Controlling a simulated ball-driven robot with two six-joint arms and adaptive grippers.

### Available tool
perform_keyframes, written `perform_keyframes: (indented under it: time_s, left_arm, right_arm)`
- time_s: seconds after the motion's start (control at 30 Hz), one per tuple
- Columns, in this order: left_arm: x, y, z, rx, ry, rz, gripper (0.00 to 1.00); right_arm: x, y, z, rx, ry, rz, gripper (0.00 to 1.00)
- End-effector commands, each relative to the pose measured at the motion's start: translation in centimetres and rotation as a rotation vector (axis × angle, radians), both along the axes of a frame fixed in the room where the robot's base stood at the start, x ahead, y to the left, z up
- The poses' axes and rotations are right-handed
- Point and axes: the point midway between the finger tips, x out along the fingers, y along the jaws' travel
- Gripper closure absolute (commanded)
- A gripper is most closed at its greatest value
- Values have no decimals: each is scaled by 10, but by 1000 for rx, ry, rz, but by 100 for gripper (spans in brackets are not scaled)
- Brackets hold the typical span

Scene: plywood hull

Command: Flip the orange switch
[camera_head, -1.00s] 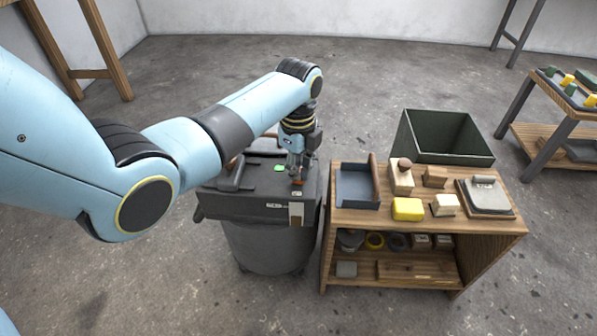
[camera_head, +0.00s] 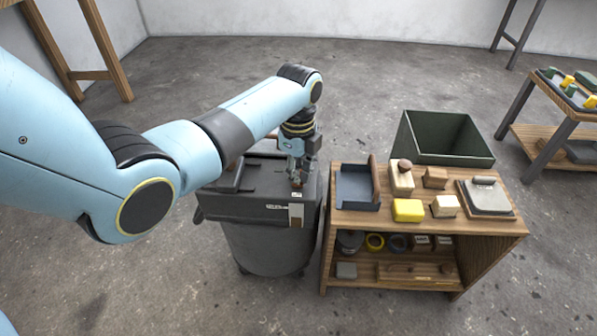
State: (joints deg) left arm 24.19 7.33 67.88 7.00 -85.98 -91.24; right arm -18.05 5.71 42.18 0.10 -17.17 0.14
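The orange switch (camera_head: 296,184) is a small orange-brown spot on top of the dark machine-like bin unit (camera_head: 262,184), largely hidden by my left gripper. My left gripper (camera_head: 296,177) points down right over the switch, at or very near it. Whether it touches the switch cannot be told. Its fingers are small and partly hidden, so their opening is unclear. My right gripper is not in view.
A wooden shelf stand (camera_head: 478,222) beside the unit carries a grey tray (camera_head: 355,186), a yellow block (camera_head: 407,210) and several wooden blocks. A dark green open bin (camera_head: 450,150) stands behind it.

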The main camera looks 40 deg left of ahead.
Motion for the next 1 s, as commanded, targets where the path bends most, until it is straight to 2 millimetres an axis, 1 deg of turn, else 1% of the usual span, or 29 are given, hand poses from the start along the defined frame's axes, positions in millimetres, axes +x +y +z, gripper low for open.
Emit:
perform_keyframes:
  time_s: [0.03,0.2,0.47,0.63,0.77,1.0]
  left_arm:
    - [0,0,11,0,-1,0,100]
    - [1,0,28,0,-2,0,100]
    - [1,0,51,0,-2,0,100]
    - [1,0,64,0,-3,0,100]
    - [1,0,70,0,-2,0,100]
    - [0,0,68,0,0,0,100]
  right_arm:
    - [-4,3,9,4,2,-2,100]
    - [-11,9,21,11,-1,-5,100]
    - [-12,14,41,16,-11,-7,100]
    - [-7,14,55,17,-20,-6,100]
    - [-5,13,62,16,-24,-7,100]
    - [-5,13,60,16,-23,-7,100]
